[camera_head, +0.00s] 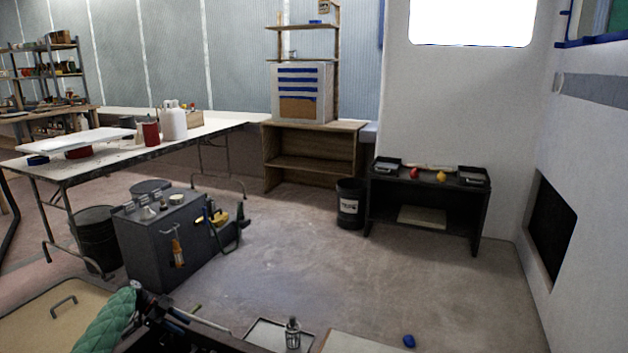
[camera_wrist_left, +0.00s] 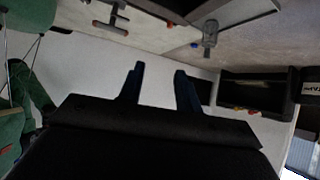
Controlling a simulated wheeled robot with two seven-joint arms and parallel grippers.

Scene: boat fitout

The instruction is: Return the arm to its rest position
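My left arm, in a green quilted sleeve (camera_head: 105,322), comes in at the bottom left of the head view, low at the front. In the left wrist view my left gripper (camera_wrist_left: 159,72) shows two dark fingers held apart. Nothing is between them; only a pale surface shows beyond. My right gripper is in neither view.
A tray with a small clear bottle (camera_head: 293,333) is at the bottom edge. A blue object (camera_head: 409,341) lies right of it. A grey cabinet (camera_head: 165,245), a long white table (camera_head: 110,150) and a black bench (camera_head: 430,185) stand beyond. The middle floor is clear.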

